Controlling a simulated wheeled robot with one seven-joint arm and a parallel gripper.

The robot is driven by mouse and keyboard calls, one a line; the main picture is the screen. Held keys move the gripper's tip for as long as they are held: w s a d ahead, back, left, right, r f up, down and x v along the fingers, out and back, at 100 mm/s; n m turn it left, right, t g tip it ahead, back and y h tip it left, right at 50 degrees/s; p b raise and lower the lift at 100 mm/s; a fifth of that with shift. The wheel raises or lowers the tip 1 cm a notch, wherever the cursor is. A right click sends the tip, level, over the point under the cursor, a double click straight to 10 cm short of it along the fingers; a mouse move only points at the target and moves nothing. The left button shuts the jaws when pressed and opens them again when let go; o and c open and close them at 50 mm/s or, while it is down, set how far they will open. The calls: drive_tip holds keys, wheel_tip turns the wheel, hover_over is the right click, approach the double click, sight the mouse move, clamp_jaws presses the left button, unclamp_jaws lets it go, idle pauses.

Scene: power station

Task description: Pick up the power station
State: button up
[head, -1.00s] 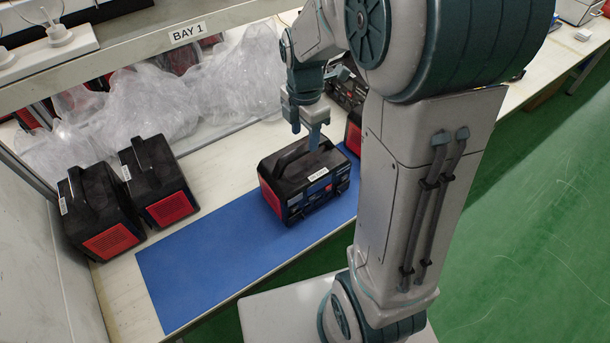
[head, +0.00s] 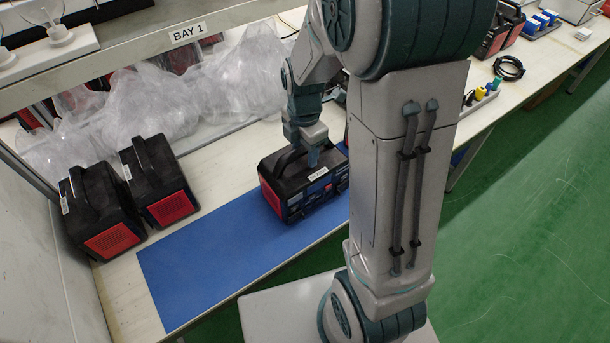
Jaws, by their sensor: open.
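A black and red power station (head: 287,197) stands upright on the blue mat (head: 205,270), with a carry handle on top and a small white label. My gripper (head: 306,158) is open and points down at its top, with the fingers at the handle (head: 283,160). I cannot tell whether the fingers straddle the handle or touch it. My arm hides the right end of the mat and the area behind the power station.
Two similar black and red units, one at far left (head: 100,215) and one beside it (head: 157,183), stand on the bench. Clear plastic wrap (head: 150,105) lies behind them. A shelf edge labelled BAY 1 (head: 188,33) runs above. The mat's left part is clear.

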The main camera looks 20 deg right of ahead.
drive_tip(key=shift+f, duration=0.15)
clamp_jaws()
idle(1.4)
drive_tip(key=shift+w, duration=0.15)
